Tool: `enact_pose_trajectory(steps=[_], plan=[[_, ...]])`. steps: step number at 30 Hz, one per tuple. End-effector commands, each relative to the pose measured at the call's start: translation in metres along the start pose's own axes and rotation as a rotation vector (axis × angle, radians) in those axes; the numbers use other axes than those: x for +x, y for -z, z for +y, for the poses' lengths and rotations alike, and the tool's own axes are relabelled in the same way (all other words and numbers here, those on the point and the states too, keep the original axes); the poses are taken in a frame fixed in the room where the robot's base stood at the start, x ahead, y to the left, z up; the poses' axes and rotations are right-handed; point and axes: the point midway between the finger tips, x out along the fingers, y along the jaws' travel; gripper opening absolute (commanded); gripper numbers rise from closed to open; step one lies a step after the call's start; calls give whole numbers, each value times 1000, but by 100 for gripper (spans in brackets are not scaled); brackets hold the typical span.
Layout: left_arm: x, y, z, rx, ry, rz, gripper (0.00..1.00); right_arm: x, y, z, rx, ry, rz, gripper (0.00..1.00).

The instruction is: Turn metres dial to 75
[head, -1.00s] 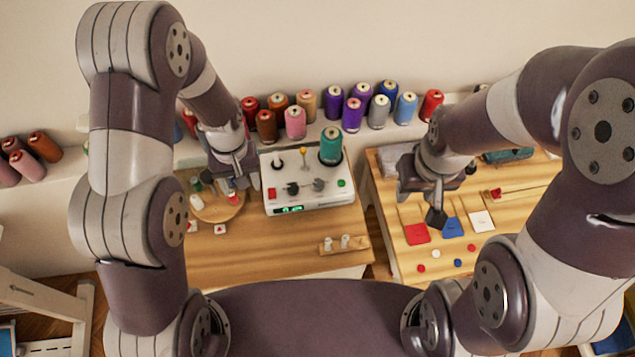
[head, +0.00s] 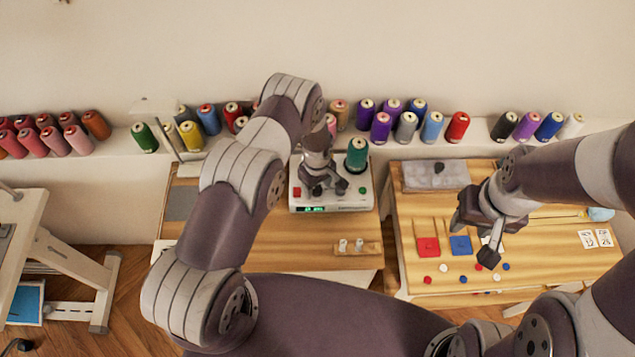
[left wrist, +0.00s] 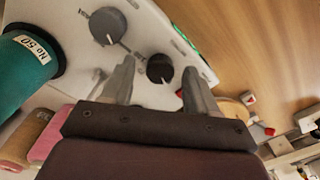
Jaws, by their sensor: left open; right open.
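The white winding machine (head: 335,205) stands on the left wooden table, with a green-lit display (head: 311,209) on its front. My left gripper (head: 325,187) is over its top and partly hides the dials. In the left wrist view a black dial (left wrist: 160,68) lies between the spread fingertips of my open left gripper (left wrist: 158,70); contact cannot be told. A second, grey dial (left wrist: 107,26) is beside it, outside the fingers. Which one is the metres dial and the display digits cannot be read. My right gripper (head: 488,252) is open over the right table.
A teal thread spool (head: 357,155) stands on the machine, right of my left gripper. A small wooden rack (head: 358,248) lies in front. A red patch (head: 428,247), a blue patch (head: 460,246) and several buttons are on the right table. Spools line the shelf behind.

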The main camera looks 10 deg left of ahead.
Motion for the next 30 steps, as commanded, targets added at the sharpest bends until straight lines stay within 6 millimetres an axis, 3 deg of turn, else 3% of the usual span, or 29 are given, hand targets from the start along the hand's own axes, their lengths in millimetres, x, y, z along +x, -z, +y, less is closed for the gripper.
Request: enact_pose_trajectory(steps=[11,15,16,30], plan=[[7,0,0,1,-1,0,56,-2,0,0,0,0,0,43],[7,0,0,1,0,0,10,-2,0,0,0,0,0,43],[7,0,0,1,0,0,3,-2,0,0,0,0,0,43],[7,1,0,9,-1,1,3,0,0,0,0,0,0,43]])
